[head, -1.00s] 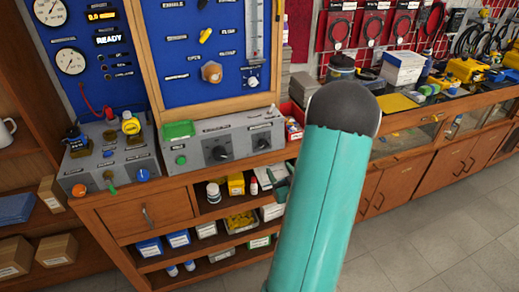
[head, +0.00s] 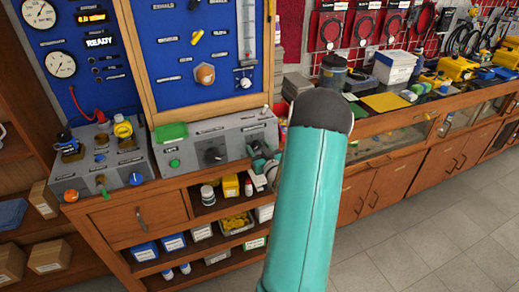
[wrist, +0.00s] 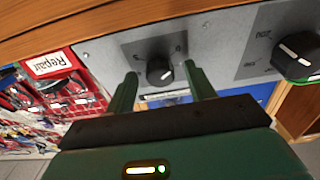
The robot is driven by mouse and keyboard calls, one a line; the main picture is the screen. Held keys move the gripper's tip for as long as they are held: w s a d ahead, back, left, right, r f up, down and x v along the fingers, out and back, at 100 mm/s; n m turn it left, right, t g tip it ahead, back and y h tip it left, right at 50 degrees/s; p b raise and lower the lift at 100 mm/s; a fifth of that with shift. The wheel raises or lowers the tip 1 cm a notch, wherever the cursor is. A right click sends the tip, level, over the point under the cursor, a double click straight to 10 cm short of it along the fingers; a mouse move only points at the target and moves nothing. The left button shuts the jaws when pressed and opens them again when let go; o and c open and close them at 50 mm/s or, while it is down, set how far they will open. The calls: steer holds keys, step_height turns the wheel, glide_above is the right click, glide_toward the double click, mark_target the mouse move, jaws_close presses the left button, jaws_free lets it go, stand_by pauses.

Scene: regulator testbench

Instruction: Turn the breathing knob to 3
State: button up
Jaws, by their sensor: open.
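The grey control box (head: 240,141) on the bench has two black knobs. The larger knob (wrist: 298,55) is at right in the wrist view and also shows in the head view (head: 213,156). In the head view my gripper (head: 262,160) hides the smaller knob. No label reading "breathing" is legible.
A second grey box (head: 98,165) with coloured fittings stands to the left. A blue panel (head: 165,75) with gauges and a wooden frame rises behind. Open shelves (head: 205,250) with small boxes lie below. A red Repair board (wrist: 75,90) is at left in the wrist view.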

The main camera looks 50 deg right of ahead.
steer(key=shift+c, duration=0.4)
steer(key=c, duration=0.9)
